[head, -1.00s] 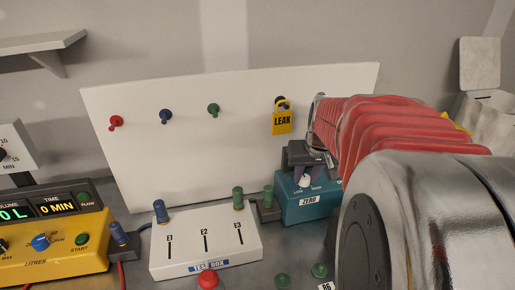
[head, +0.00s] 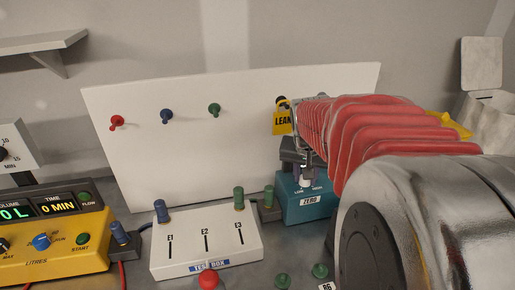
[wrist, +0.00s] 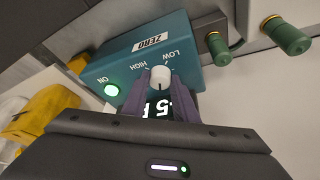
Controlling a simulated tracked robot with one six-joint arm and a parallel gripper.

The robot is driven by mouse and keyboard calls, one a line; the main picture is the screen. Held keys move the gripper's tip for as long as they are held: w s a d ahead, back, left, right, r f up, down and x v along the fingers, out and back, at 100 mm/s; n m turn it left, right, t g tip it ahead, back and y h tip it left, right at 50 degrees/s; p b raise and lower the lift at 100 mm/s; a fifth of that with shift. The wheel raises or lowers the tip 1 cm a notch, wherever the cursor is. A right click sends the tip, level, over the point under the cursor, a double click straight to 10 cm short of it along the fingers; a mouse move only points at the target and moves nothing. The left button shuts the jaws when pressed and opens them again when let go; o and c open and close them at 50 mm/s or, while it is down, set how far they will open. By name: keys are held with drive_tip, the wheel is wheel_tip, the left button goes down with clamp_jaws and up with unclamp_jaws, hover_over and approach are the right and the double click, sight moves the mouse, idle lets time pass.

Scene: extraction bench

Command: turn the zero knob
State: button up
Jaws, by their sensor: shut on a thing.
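The teal box labelled ZERO (head: 322,207) stands on the bench in front of the white panel. Its white zero knob (wrist: 160,75) sits by the LOW and HIGH marks in the wrist view; in the head view it is mostly hidden by my gripper. My gripper (wrist: 159,88) reaches over the box, its purple fingers on either side of the knob and shut on it. A display behind the fingers is partly covered, with a 5 readable. I cannot tell exactly where the knob points.
A yellow LEAK tag (head: 282,122) hangs on the panel close behind my arm. The white test box (head: 175,257) with green and blue terminals stands left of the ZERO box. A yellow meter (head: 55,262) is at far left. Green terminals (head: 320,270) stand in front.

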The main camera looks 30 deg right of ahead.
drive_tip(key=shift+w+m+g, duration=0.1)
drive_tip(key=shift+m+g, duration=0.2)
drive_tip(key=shift+m, duration=0.4)
drive_tip(key=shift+m+h, duration=0.3)
drive_tip(key=o, duration=1.1)
drive_tip(key=shift+c, duration=0.2)
drive_tip(key=shift+r, duration=0.1)
drive_tip(key=v, duration=1.3)
drive_tip(key=shift+r, duration=0.3)
